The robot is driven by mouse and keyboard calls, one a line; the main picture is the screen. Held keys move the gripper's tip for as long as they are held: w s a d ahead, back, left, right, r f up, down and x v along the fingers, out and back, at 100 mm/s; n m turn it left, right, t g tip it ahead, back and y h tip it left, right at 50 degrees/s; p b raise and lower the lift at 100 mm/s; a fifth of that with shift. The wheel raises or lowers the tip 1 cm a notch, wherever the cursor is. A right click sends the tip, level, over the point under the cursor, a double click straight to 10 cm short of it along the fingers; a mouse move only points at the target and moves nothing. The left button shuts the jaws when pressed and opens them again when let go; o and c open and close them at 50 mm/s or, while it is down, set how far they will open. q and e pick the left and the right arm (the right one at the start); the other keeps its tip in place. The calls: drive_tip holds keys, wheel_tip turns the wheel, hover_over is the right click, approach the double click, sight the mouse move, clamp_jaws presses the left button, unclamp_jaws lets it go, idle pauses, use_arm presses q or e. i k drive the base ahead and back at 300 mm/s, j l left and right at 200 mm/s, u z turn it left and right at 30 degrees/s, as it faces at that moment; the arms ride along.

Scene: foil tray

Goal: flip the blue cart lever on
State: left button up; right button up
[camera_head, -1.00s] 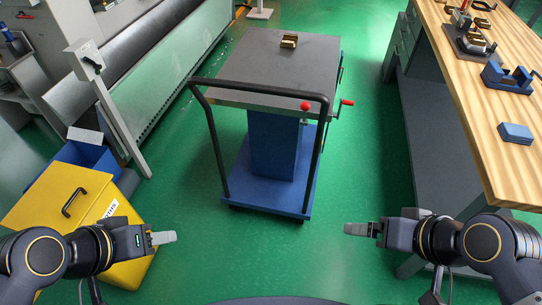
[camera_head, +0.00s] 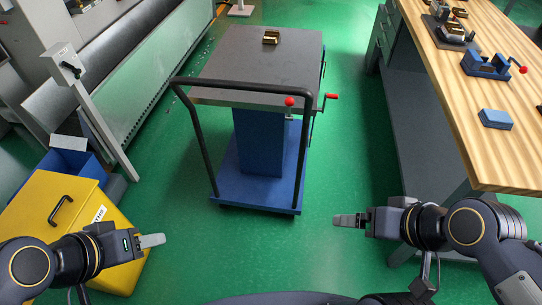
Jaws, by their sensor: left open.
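The blue cart (camera_head: 258,192) stands ahead, with a grey top (camera_head: 240,68) and a black push handle (camera_head: 203,137) facing me. A second red grip (camera_head: 331,96) sticks out at the cart's right side. My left gripper (camera_head: 152,241) is open and empty, low at left beside the yellow box. My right gripper (camera_head: 345,220) is low at right, away from the cart, with nothing seen in it; its finger gap cannot be made out.
A yellow box (camera_head: 36,212) and a blue bin (camera_head: 72,163) stand at left, below a grey post with a switch (camera_head: 68,66). A wooden workbench (camera_head: 455,72) runs along the right, with a blue block (camera_head: 495,119) on it. Green floor lies clear between me and the cart.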

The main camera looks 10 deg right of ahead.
sight(289, 100)
drive_tip(key=i+l, duration=0.1)
drive_tip(key=i, duration=0.55)
drive_tip(key=i+l, duration=0.15)
drive_tip(key=i, duration=0.5)
